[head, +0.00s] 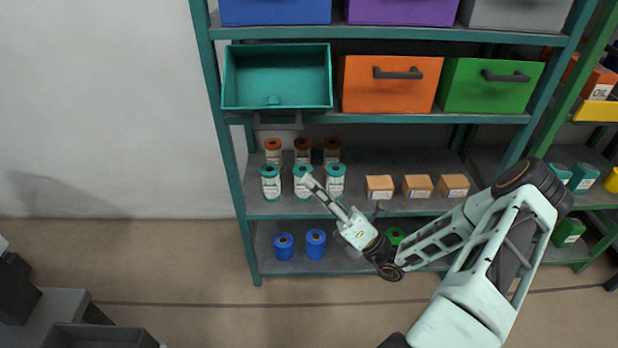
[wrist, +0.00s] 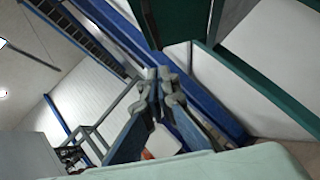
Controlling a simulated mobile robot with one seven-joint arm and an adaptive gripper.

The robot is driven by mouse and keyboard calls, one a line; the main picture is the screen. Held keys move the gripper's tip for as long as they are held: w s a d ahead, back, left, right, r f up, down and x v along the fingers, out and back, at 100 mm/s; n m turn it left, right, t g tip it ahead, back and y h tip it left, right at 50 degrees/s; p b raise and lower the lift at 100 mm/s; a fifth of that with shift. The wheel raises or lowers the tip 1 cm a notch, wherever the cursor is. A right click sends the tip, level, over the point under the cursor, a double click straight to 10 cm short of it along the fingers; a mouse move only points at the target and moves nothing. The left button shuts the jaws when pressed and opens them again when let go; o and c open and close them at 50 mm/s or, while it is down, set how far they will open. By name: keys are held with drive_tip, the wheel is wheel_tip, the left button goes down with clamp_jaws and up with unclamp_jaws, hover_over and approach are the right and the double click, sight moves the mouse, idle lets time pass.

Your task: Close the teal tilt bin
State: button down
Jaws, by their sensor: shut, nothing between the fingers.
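The teal tilt bin (head: 300,106) is in the upper left of the shelf rack in the head view. It is tipped open, its empty inside showing, with a small tab at its front edge. My gripper (head: 308,182) is shut and empty. In the head view it appears below the bin, over the teal-capped canisters, pointing up and left; its distance from them is hard to tell. Its closed fingers also show in the wrist view (wrist: 158,92). I cannot make out the bin in the wrist view.
An orange bin (head: 390,92) and a green bin (head: 487,94) sit shut right of the teal one. Canisters (head: 270,183) and small boxes (head: 417,187) stand on the shelf below, blue rolls (head: 284,246) lower.

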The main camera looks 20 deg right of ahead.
sight(289, 108)
drive_tip(key=w+a+r+b, duration=0.1)
drive_tip(key=w+a+r, duration=0.2)
drive_tip(key=w+r, duration=0.3)
drive_tip(key=shift+a+r, duration=0.35)
drive_tip(key=shift+r, duration=0.4)
drive_tip(key=shift+w+r, duration=0.1)
